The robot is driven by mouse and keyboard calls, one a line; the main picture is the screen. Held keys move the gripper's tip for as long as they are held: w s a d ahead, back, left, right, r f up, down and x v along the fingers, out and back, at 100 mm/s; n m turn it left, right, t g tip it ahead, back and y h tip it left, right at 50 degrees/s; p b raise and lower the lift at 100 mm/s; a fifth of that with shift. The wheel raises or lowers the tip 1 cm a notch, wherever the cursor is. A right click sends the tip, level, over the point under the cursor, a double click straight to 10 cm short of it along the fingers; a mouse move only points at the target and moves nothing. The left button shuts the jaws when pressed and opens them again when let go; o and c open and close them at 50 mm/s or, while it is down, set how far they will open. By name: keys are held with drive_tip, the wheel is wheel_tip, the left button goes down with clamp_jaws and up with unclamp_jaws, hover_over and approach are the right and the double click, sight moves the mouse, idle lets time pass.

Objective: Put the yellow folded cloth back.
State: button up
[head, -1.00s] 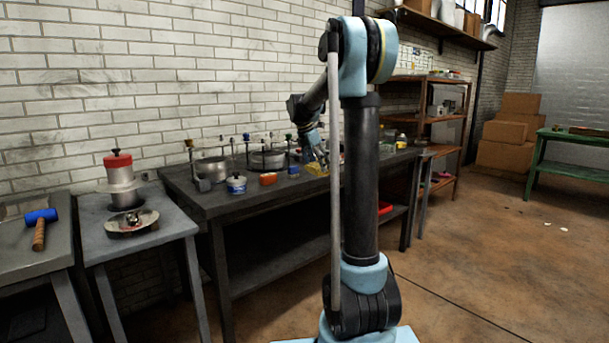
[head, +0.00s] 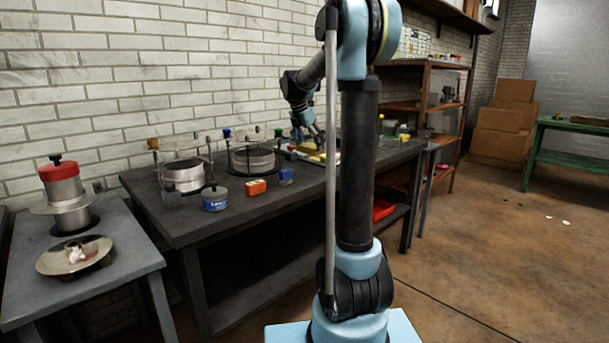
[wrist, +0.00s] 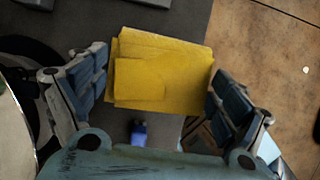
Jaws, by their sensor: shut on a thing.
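The yellow folded cloth (wrist: 155,72) lies between the two finger pads of my gripper (wrist: 160,86) in the wrist view, with a smaller folded layer showing on top. My gripper is shut on it. In the head view my gripper (head: 311,146) is at the back of the dark workbench, and a little of the cloth (head: 316,158) shows yellow below it. The column of my arm hides part of the bench just to the right. I cannot tell whether the cloth touches the bench top.
The dark workbench (head: 200,225) holds two ringed pots, a blue-and-white tin (head: 215,198), an orange box (head: 256,187) and a small blue item (head: 286,176). A side table (head: 130,262) with a red-topped canister (head: 63,184) stands left. Open floor lies to the right.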

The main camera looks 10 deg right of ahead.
drive_tip(key=shift+w+f, duration=0.15)
drive_tip(key=shift+f, duration=0.25)
drive_tip(key=f, duration=0.4)
drive_tip(key=shift+w+a+f, duration=0.1)
drive_tip(key=shift+a+f, duration=0.15)
drive_tip(key=shift+f, duration=2.35)
drive_tip(key=o, duration=0.7)
